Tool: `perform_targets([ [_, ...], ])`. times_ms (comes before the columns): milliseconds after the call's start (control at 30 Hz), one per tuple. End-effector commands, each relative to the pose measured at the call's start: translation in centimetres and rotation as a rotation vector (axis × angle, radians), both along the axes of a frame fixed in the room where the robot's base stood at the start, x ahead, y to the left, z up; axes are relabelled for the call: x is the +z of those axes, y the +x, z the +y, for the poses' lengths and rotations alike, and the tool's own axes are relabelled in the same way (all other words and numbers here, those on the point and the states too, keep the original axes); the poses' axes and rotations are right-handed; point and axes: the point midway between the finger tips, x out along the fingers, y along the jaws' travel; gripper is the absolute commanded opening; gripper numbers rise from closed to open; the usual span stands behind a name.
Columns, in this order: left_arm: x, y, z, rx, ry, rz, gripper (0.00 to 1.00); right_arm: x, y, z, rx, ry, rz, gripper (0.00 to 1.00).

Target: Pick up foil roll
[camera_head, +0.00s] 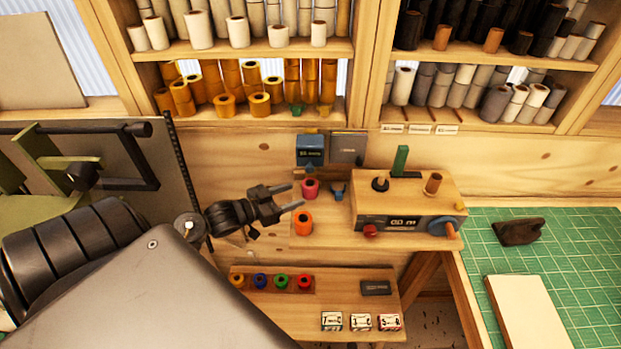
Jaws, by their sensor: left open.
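A pink-red roll (310,188) and an orange roll (303,223) stand upright on the wooden ledge left of the machine; I cannot tell which one the task means. Several smaller rolls in amber (237,281), blue (260,280), green (281,281) and red (304,282) sit in a wooden holder on the lower shelf. My left gripper (297,196) is open and empty, its fingers pointing right. Its tips are close to the left of the pink-red roll and above and left of the orange roll in the picture. Contact cannot be told. My right gripper is out of view.
A wooden machine (410,207) with a display and knobs stands right of the rolls. Shelves behind hold many rolls. Small boxes (361,322) lie on the lower shelf (345,300). A green cutting mat (480,250) with a pale block (525,312) is at right.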

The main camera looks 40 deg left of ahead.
Motion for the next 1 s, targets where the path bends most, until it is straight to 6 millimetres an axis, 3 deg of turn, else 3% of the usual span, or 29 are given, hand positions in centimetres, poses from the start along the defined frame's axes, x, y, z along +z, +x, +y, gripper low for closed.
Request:
perform_targets([
  [267, -0.1, 1.1, -0.3, 0.000, -0.002, 0.000, 0.52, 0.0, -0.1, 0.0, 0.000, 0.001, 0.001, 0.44],
  [600, -0.7, 5.2, -1.5, -0.001, -0.002, 0.001, 0.52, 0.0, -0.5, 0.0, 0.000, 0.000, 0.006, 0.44],
  [867, -0.8, 5.5, -1.6, -0.001, -0.001, 0.001, 0.52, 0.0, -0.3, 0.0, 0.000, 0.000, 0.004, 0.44],
  [1000, -0.8, 5.5, -1.6, -0.001, -0.001, 0.001, 0.36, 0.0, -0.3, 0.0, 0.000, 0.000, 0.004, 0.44],
])
